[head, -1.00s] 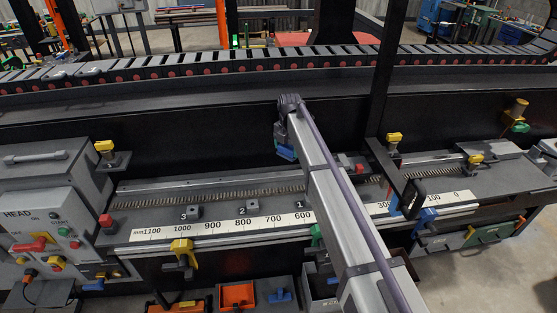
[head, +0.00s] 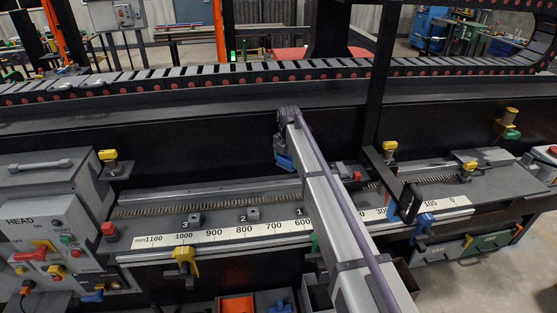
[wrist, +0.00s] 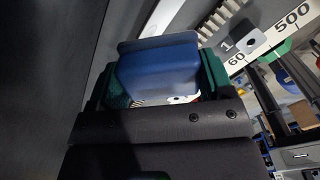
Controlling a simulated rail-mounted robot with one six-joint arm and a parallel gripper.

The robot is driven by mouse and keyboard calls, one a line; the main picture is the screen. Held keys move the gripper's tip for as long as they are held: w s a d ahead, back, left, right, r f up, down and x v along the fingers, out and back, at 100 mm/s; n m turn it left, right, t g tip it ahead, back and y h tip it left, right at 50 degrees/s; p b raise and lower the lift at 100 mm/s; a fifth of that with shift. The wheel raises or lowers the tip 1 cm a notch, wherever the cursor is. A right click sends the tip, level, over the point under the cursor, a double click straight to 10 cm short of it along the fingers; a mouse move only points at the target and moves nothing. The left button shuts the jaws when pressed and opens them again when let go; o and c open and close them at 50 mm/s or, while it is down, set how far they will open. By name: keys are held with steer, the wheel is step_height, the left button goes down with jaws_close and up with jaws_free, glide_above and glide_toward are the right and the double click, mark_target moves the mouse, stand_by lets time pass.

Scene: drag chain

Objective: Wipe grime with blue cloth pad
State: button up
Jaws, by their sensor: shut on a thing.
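My gripper (wrist: 164,86) is shut on the blue cloth pad (wrist: 158,68) in the wrist view. The green finger pads lie on either side of it. In the head view the arm end hangs in front of the dark machine wall, above the bed, and the blue pad (head: 284,162) shows at its lower end. The pad appears to hang clear of the bed. I cannot make out any grime patch for certain in either view.
Below are the bed's ruler (head: 245,230), numbered blocks (head: 253,214) and a toothed rack. A drag chain (head: 200,77) runs along the ledge behind. A dark upright post (head: 377,80) stands right of my arm. A control box (head: 45,240) is at left.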

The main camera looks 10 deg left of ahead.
steer(key=shift+a, duration=0.3)
steer(key=shift+f, duration=0.15)
